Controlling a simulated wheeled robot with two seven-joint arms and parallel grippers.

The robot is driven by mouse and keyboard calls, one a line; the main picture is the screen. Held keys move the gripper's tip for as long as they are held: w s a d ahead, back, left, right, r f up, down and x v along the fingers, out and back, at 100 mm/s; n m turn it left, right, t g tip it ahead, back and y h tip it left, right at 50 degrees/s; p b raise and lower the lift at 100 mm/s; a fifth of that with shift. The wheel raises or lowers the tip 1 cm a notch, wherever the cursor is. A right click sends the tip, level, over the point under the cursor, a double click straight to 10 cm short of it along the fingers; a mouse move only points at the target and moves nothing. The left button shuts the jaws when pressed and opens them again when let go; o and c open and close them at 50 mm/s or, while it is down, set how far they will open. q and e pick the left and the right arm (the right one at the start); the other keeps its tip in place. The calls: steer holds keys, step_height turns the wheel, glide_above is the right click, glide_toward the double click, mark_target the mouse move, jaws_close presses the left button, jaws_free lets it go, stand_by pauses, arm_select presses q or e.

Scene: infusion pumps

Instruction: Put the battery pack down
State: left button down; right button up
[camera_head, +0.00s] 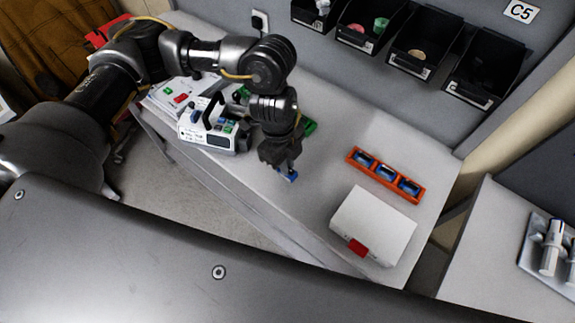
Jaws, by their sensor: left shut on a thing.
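My left gripper (286,169) is above the middle of the grey table (333,165), pointing down. It is shut on a small blue battery pack (291,177), mostly hidden by the fingers. I cannot tell whether the pack touches the table. To the right, an orange rack (384,175) holds blue packs in its slots. A white infusion pump (206,132) with a dark handle stands to the left of the gripper. My right gripper is not in view.
A white box (373,224) with a red tab lies near the table's right front. Green parts (309,127) show behind my gripper. Black wall bins (423,45) hang at the back. Another table with a tray (537,254) is at the far right. Bare tabletop lies between gripper and rack.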

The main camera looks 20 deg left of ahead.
arm_select(q)
steer(key=shift+w+f+p, duration=0.15)
steer(key=shift+f+p, duration=0.15)
steer(key=shift+f, duration=0.5)
steer(key=shift+w+f+p, duration=0.15)
steer(key=shift+f+p, duration=0.1)
steer(key=shift+f, duration=0.9)
steer(key=c, duration=1.5)
jaws_free()
steer(key=shift+f, duration=0.1)
